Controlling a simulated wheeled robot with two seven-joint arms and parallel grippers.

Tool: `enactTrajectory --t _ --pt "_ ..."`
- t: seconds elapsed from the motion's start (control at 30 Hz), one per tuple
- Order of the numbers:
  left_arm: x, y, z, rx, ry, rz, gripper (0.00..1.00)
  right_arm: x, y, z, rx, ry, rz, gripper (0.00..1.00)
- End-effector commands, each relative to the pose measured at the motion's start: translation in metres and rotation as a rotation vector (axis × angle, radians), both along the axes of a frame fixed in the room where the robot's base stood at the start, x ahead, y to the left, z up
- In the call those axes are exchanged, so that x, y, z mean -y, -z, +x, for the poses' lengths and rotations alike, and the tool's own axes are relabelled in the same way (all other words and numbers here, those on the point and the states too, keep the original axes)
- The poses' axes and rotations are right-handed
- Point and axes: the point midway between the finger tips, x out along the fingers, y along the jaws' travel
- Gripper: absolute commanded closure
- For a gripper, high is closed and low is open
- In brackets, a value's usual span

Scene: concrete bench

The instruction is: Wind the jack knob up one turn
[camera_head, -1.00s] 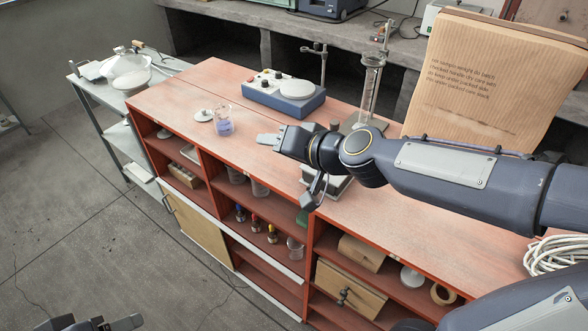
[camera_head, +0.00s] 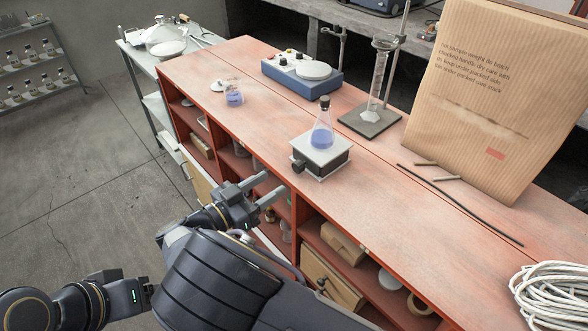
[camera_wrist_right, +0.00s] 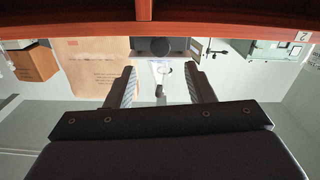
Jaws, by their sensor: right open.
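The lab jack (camera_head: 335,168) is a low stand with a pale top plate on the bench, near its front edge. Its dark round knob (camera_head: 298,167) faces the front left. A stoppered flask of blue liquid (camera_head: 322,137) stands upright on the jack. My right gripper (camera_head: 274,184) is open and empty by the bench's front edge, short of the knob. In the right wrist view the dark jack front with its knob (camera_wrist_right: 160,47) lies beyond and between the spread fingers (camera_wrist_right: 160,74), which do not touch it. My left gripper (camera_head: 132,286) is low at the left, its fingers unclear.
On the bench (camera_head: 420,225) are a blue instrument (camera_head: 300,76), a beaker (camera_head: 233,97), a cylinder stand (camera_head: 370,122), a large paper bag (camera_head: 480,90), a dark rod (camera_head: 460,205) and coiled white cable (camera_head: 550,295). Open red shelves lie below the front edge.

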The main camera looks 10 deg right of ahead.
Motion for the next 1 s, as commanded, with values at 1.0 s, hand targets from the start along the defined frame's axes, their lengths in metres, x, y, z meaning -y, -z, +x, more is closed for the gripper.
enactTrajectory --t 1.0 --pt "0.0 -0.005 0.0 0.0 0.0 0.0 0.39 0.057 -0.001 0.041 0.0 -0.002 0.003 0.8"
